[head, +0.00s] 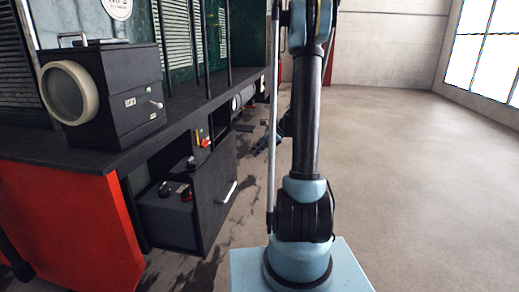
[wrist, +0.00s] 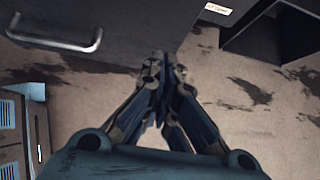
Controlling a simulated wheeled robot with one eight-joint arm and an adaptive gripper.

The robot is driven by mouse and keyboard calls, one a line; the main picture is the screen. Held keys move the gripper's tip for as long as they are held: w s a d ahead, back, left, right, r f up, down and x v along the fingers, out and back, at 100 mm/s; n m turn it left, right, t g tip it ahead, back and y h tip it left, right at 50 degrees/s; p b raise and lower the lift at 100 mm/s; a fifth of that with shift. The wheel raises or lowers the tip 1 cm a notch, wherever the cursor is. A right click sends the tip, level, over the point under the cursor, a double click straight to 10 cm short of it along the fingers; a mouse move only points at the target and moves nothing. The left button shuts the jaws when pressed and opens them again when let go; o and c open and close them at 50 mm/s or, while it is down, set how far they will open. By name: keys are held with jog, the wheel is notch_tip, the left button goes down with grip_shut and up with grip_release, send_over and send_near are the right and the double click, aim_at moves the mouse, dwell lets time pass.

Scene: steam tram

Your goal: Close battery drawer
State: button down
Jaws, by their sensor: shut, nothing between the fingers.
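The battery drawer (head: 217,205) stands out from under the tram's platform, with a dark front panel and a pale bar handle (head: 228,192). A dark grey battery (head: 165,216) with a red and a black terminal shows inside it. In the wrist view the handle (wrist: 58,40) is at the upper left on the dark panel. My gripper (wrist: 158,70) is shut and empty, right of the handle and close to the panel's lower edge in the picture; I cannot tell whether it touches. In the head view my gripper (head: 262,146) is small and partly hidden behind my arm.
The black platform (head: 190,120) overhangs the drawer, and a headlamp box (head: 110,90) stands on it. A red end panel (head: 70,220) is at the left. More equipment sits under the platform beyond the drawer. The concrete floor (head: 420,180) to the right is clear.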

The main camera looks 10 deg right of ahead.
aim_at(234, 161)
jog(key=a+f, duration=0.1)
jog(key=a, duration=0.1)
jog(key=w+a+f, duration=0.1)
jog(key=a, duration=0.1)
jog(key=w+a+f, duration=0.1)
jog(key=a, duration=0.1)
jog(key=shift+w+a, duration=0.2)
jog(key=shift+a, duration=0.2)
